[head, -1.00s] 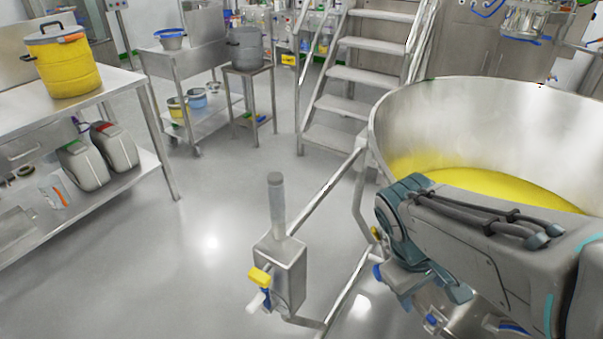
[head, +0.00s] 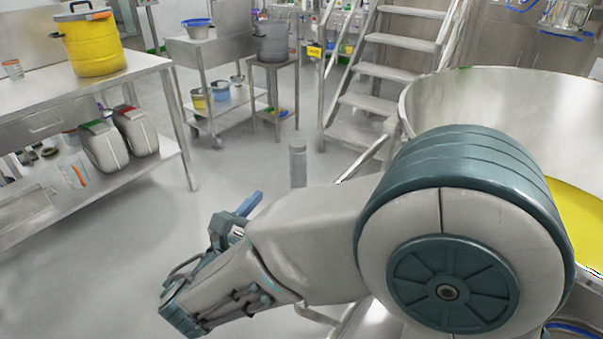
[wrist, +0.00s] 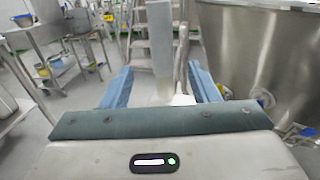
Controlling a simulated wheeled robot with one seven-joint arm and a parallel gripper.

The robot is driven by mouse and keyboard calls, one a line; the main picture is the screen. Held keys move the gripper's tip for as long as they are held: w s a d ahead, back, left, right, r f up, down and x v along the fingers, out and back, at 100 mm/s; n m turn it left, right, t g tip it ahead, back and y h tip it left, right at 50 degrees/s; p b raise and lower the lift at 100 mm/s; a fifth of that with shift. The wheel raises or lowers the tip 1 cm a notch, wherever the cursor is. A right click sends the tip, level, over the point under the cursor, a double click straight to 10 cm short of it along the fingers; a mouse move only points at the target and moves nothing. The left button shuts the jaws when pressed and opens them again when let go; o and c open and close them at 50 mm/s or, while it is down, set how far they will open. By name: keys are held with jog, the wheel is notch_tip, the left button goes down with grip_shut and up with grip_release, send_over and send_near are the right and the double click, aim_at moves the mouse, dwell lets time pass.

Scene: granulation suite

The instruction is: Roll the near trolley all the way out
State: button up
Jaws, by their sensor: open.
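A large round steel bowl (head: 425,105) with yellow material in it stands at the right of the head view. It also fills the right of the wrist view (wrist: 270,50). A steel frame bar (head: 362,165) runs beside it to a grey upright post (head: 298,163). The post's lower part is hidden behind my arm. My gripper (wrist: 160,68) is open, its two blue fingers apart. In the wrist view the grey post (wrist: 161,35) lines up with the gap between them; I cannot tell whether it is inside the gap. No contact shows.
A small steel trolley (head: 205,105) with bowls stands at the back, next to a stool bearing a grey pot (head: 272,42). Steel steps (head: 385,80) rise behind. A bench (head: 130,68) with a yellow drum (head: 92,45) is left. The floor between is clear.

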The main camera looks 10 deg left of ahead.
aim_at(302, 171)
jog(key=w+d, duration=0.1)
jog(key=w, duration=0.7)
jog(key=w+d, duration=0.1)
jog(key=w, duration=0.3)
jog(key=shift+w+d, duration=0.35)
jog(key=shift+w, duration=0.05)
jog(key=shift+c, duration=0.3)
grip_shut()
jog(key=shift+s+b, duration=0.15)
jog(key=shift+b, duration=0.15)
